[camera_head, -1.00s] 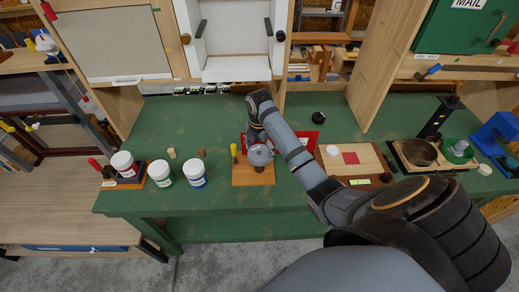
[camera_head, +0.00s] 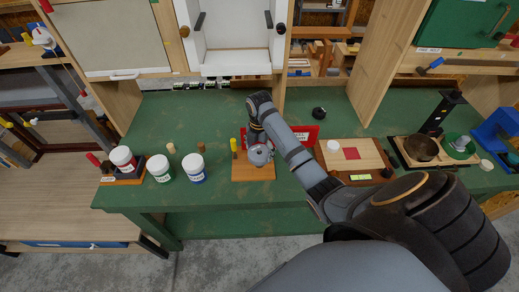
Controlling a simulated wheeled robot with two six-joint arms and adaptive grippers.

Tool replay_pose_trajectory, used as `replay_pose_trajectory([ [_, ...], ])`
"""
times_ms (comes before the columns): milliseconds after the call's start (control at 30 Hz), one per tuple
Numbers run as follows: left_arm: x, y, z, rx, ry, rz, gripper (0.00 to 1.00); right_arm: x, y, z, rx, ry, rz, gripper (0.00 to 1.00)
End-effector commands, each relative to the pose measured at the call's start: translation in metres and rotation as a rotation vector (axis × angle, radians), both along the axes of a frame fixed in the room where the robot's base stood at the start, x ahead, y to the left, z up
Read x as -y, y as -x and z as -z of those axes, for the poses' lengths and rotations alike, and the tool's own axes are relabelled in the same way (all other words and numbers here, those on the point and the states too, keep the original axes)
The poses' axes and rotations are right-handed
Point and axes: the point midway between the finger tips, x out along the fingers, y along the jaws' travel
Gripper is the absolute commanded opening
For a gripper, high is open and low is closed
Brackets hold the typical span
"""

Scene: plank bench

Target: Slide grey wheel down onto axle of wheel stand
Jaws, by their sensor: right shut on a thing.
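The wheel stand is an orange-brown board (camera_head: 252,174) lying on the green bench, with a yellow-topped peg (camera_head: 234,146) at its back left. My right gripper (camera_head: 259,146) reaches down over the board from the right and is shut on the grey wheel (camera_head: 260,157). The wheel sits low over the middle of the board and hides the axle. I cannot tell whether it is around the axle or resting on something. My left gripper is not in view.
White jars with blue (camera_head: 193,168) and green (camera_head: 160,169) bands stand left of the stand. A red tray (camera_head: 304,136) lies behind my right arm.

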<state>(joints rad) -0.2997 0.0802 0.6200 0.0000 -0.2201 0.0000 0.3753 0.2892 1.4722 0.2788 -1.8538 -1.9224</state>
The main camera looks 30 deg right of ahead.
Motion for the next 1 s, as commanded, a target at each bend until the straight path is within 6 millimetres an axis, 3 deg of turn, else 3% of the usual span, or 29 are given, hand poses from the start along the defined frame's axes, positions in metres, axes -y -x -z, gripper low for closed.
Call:
replay_pose_trajectory([
  [600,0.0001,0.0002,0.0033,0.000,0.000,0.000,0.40,-0.0002,-0.0001,0.0091,0.001,0.000,0.000,0.44],
  [633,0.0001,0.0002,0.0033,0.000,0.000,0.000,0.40,-0.0002,-0.0001,0.0091,0.001,0.000,0.000,0.85],
  [700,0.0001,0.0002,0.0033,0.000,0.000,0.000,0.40,-0.0002,-0.0001,0.0090,0.001,0.000,0.000,0.95],
  [767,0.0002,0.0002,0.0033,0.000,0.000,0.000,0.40,-0.0002,-0.0001,0.0090,0.001,0.000,0.000,1.00],
  [1000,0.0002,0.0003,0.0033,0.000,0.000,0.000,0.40,-0.0001,0.0000,0.0091,0.000,0.000,0.000,1.00],
])
